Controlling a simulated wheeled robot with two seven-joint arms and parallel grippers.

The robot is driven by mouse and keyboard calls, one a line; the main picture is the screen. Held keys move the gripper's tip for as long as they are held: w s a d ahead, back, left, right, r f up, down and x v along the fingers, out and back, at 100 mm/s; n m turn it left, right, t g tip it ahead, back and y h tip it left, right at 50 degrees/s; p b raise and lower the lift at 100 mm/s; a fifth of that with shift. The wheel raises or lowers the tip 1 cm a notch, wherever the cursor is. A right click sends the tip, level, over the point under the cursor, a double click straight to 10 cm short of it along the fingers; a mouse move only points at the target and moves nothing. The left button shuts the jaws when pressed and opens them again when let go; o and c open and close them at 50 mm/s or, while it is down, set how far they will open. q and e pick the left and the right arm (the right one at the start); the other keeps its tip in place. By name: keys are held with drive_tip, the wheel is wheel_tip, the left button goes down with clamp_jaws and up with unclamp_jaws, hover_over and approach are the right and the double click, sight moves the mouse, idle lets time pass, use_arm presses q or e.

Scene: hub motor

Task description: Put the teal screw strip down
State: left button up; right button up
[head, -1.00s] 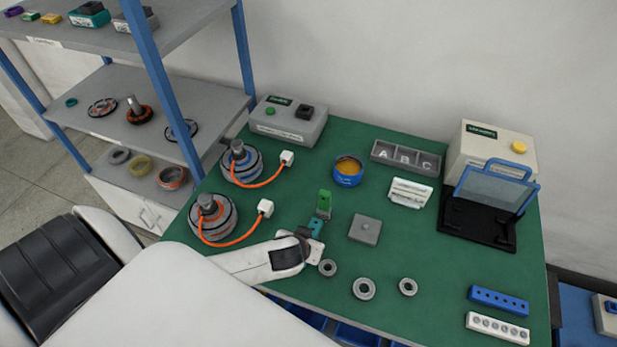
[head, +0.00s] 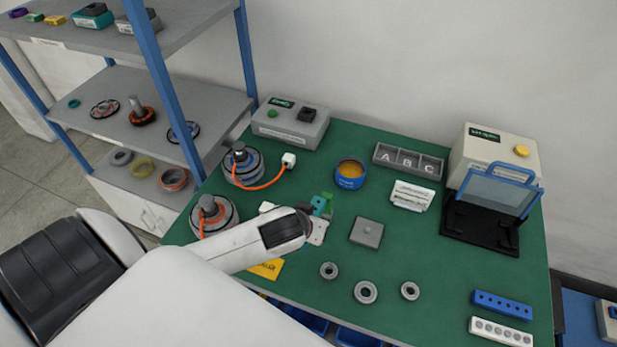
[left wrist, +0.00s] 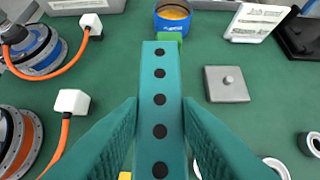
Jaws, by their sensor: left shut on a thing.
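The teal screw strip (left wrist: 160,85), a long bar with a row of several dark holes, points away from me in the left wrist view. My left gripper (left wrist: 160,120) is shut on it, with one finger pad against each side. In the head view my left gripper (head: 312,212) is over the left middle of the green table, and only a small part of the teal strip (head: 318,202) shows beyond it. I cannot tell whether the strip touches the table. A green block (head: 328,203) is just beyond the strip, partly hidden. My right gripper is not in view.
A grey square plate (head: 367,231) lies to the right, with metal rings (head: 365,291) nearer the front. Two hub motors (head: 213,215) with orange cables stand left. A blue tub (head: 350,174) is behind. A yellow card (head: 267,268) lies at the front. Blue (head: 502,304) and white strips (head: 500,331) lie front right.

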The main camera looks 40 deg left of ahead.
use_arm(q)
wheel_tip(320, 180, up, 7)
drive_tip(key=shift+r, duration=0.1)
drive_tip(key=w+d+r+m+h+b, duration=0.1)
drive_tip(key=w+d+r+m+b, duration=0.1)
drive_tip(key=w+d+r, duration=0.3)
drive_tip(key=shift+d+r+m+h+b, duration=0.3)
drive_tip(key=shift+d+r+m+h, duration=0.1)
drive_tip(key=shift+d+r, duration=0.25)
drive_tip(key=shift+w+a, duration=0.1)
